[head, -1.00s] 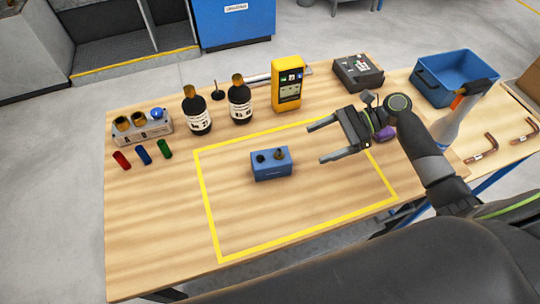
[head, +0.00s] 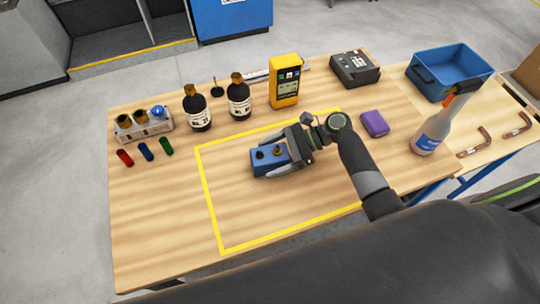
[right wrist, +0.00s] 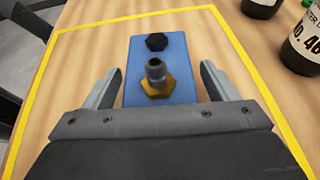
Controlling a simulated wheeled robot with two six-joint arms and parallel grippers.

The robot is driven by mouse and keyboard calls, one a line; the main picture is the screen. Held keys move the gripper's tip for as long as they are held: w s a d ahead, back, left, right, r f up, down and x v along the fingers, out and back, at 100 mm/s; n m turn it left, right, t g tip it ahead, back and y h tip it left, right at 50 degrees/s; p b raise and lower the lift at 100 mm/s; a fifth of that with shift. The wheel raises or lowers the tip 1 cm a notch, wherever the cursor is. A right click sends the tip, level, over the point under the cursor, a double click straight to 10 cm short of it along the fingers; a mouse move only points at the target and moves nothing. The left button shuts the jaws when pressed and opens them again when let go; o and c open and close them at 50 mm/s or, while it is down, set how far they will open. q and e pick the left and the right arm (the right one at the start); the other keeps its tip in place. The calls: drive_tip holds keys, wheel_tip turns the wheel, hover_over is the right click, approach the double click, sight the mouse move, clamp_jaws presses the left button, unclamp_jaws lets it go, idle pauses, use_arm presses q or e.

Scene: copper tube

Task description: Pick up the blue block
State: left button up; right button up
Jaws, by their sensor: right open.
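The blue block (head: 264,161) sits on the wooden table inside the yellow taped outline. It has a dark fitting and a brass fitting on top, which also show on the blue block in the right wrist view (right wrist: 178,62). My right gripper (head: 268,158) is open, with one finger on each side of the block. In the right wrist view my right gripper (right wrist: 158,88) shows a gap between each finger and the block. My left gripper is not in view.
Two dark bottles (head: 238,98), a yellow meter (head: 285,82) and a grey box (head: 355,69) stand behind the outline. A purple block (head: 375,123), a spray bottle (head: 430,135) and a blue bin (head: 425,82) are to the right. The front left of the outline is clear.

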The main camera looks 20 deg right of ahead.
drive_tip(key=shift+a+f, duration=0.15)
drive_tip(key=shift+a, duration=0.2)
drive_tip(key=shift+c, duration=0.3)
drive_tip(key=c, duration=1.4)
drive_tip(key=shift+c, duration=0.6)
